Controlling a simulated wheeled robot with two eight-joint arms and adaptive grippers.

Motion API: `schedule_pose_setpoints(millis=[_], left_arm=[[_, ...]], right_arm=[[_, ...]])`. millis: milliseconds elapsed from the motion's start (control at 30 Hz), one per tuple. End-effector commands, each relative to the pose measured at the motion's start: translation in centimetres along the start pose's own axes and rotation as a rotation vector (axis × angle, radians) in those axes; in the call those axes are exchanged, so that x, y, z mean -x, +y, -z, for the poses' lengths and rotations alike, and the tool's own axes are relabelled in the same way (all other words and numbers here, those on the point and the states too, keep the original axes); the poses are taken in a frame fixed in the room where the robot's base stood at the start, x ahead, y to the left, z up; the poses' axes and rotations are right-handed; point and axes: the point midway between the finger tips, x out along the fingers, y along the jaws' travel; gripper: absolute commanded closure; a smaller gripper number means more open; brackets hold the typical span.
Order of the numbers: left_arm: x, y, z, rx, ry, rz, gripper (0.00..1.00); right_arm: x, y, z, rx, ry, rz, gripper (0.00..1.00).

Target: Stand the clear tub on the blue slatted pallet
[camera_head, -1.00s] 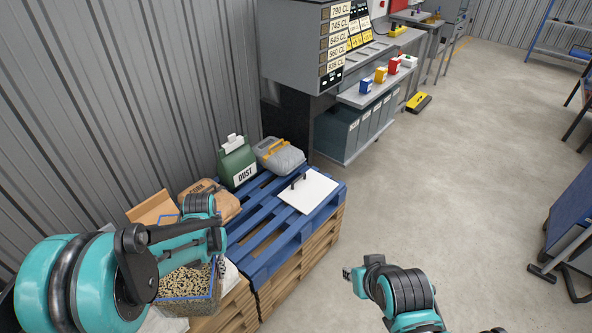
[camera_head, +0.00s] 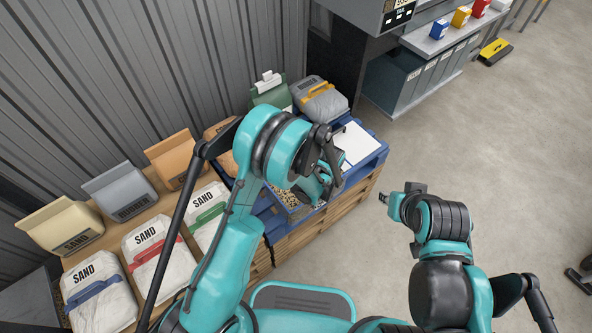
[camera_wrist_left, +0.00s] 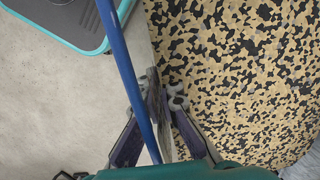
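The clear tub (camera_head: 283,196) has a blue rim and holds tan-and-black pellets. In the head view it is mostly hidden behind my left arm, over the front part of the blue slatted pallet (camera_head: 372,163). I cannot tell whether it touches the slats. In the left wrist view the tub's blue rim (camera_wrist_left: 122,62) runs between pellets and floor. My left gripper (camera_wrist_left: 163,92) has its fingers on either side of the tub's clear wall, shut on it. My right gripper (camera_head: 386,198) is empty over the floor, right of the pallet; its fingers are too small to read.
A white board (camera_head: 357,143) lies on the pallet's right part. A grey bag (camera_head: 320,102) and a green container (camera_head: 270,92) stand at the back. Several sand bags (camera_head: 150,250) cover the wooden pallets at left.

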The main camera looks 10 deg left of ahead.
Motion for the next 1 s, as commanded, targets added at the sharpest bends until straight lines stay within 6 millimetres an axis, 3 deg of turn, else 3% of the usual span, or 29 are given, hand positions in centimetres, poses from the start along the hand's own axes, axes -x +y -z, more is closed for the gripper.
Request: schedule_pose_setpoints(millis=[200, 400, 667, 900, 1000], left_arm=[[-3.5, -5.1, 0.3, 0.008, 0.0, 0.0, 1.0], [-5.6, -8.7, 0.6, 0.006, 0.001, 0.0, 1.0], [-6.6, -9.9, 0.7, 0.004, 0.0, 0.0, 1.0], [-10.0, -9.8, 1.1, 0.004, 0.0, 0.0, 1.0], [-10.2, -9.8, 1.1, 0.004, 0.0, 0.0, 1.0]], right_arm=[[-1.8, 0.0, -1.3, 0.0, 0.0, 0.0, 0.71], [-2.8, 0.0, -2.0, 0.0, 0.0, 0.0, 0.71], [-3.2, 0.0, -2.3, 0.0, 0.0, 0.0, 0.71], [-4.7, 0.0, -3.3, 0.0, 0.0, 0.0, 0.71], [-4.7, 0.0, -3.3, 0.0, 0.0, 0.0, 0.71]])
